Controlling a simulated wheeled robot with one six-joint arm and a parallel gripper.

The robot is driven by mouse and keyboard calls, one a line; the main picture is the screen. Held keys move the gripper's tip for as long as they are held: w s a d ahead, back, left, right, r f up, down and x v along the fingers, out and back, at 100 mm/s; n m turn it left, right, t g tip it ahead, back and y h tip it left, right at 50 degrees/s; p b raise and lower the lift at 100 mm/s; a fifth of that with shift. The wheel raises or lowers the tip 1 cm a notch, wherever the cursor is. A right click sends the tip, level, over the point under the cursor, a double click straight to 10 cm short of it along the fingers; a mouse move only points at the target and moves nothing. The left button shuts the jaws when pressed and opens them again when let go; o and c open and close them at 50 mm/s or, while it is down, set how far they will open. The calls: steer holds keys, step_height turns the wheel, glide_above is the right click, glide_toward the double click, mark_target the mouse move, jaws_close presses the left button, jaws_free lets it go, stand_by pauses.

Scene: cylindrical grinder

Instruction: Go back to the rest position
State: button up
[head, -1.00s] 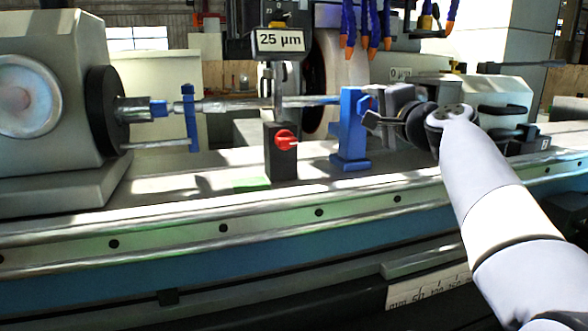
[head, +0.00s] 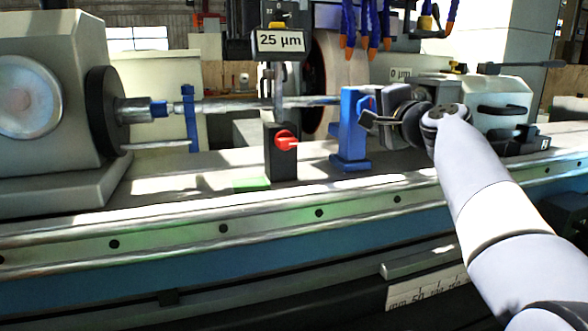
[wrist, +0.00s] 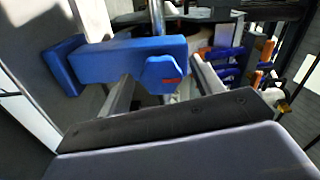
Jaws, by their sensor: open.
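My gripper (head: 369,119) is at the right side of the blue steady rest (head: 348,150) in the head view, with the forearm reaching in from the lower right. The gripper is open. I cannot tell whether a finger touches the knob. The gripper hides part of the tailstock (head: 480,87).
A long shaft (head: 235,104) runs from the chuck (head: 107,110) towards the blue rest. A black gauge stand (head: 281,160) with a red knob and a 25 µm display (head: 280,41) stands left of the rest. Blue coolant hoses (head: 366,22) hang above. Free room lies in front of the machine bed.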

steer(key=shift+w+a+r+p, duration=0.2)
steer(key=shift+w+p, duration=0.15)
steer(key=shift+w, duration=0.3)
steer(key=shift+s+r+m+p, duration=0.15)
steer(key=shift+s+m+p, duration=0.05)
steer(key=shift+m+p, duration=0.9)
steer(key=m+p, duration=0.3)
steer(key=m, duration=0.1)
steer(key=m+p, duration=0.4)
steer(key=m, duration=0.1)
steer(key=shift+w+d, duration=0.1)
steer(key=m+p, duration=0.5)
steer(key=shift+r+p, duration=0.1)
steer(key=shift+p, duration=0.2)
steer(key=m+p, duration=0.3)
steer(key=shift+d, duration=0.1)
steer(key=shift+m+p, duration=1.1)
steer(key=shift+p, duration=0.3)
steer(key=shift+f, duration=0.2)
